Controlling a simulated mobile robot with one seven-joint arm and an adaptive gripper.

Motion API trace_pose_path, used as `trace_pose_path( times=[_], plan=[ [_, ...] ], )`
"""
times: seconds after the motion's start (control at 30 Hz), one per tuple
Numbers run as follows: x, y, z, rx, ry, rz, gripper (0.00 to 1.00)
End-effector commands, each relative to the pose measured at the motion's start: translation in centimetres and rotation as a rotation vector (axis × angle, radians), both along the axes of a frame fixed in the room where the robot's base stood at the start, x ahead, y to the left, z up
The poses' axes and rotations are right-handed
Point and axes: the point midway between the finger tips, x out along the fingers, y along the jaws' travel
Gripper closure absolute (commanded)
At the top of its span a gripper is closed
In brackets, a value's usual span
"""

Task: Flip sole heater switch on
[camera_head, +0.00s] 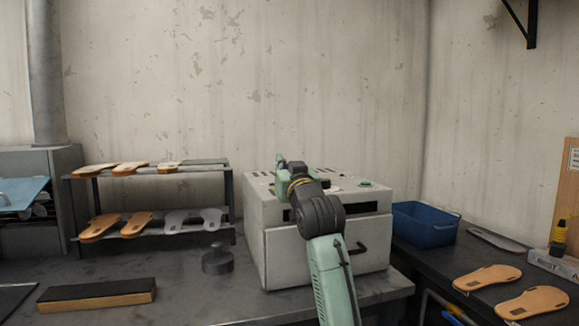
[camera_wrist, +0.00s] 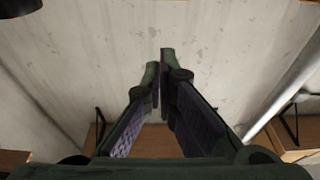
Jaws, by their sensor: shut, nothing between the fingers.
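The sole heater (camera_head: 283,248) is a pale grey box on the bench in the middle of the head view, with vent slots on top and a dark slot and handle at the front. A small green round part (camera_head: 366,184) sits on its top right; I cannot tell whether this is the switch. My arm crosses in front of the heater and hides part of its front and top. My gripper (camera_head: 281,162) is above the heater's back left part. In the wrist view my gripper (camera_wrist: 160,68) is shut and empty, against the wall; no heater shows there.
A rack (camera_head: 165,233) with several soles stands left of the heater. A dark round weight (camera_head: 217,262) is close to the heater's left side. A blue bin (camera_head: 424,226) stands at its right. Tan soles (camera_head: 487,277) lie on the right bench.

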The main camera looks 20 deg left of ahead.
Motion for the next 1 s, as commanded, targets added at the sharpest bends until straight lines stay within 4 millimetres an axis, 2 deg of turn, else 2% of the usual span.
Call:
trace_pose_path(
  times=[0.03,0.23,0.67,0.8,1.0],
  plan=[
    [-0.2,-0.3,-1.2,0.0,0.004,-0.001,1.0],
    [-0.5,-0.5,-3.3,0.0,0.001,-0.001,1.0],
    [-0.6,-0.5,-3.9,0.001,0.001,-0.001,1.0],
    [-0.8,-0.6,-5.3,0.002,0.002,0.001,1.0],
    [-0.8,-0.6,-5.0,0.0,0.002,0.0,1.0]
  ],
)
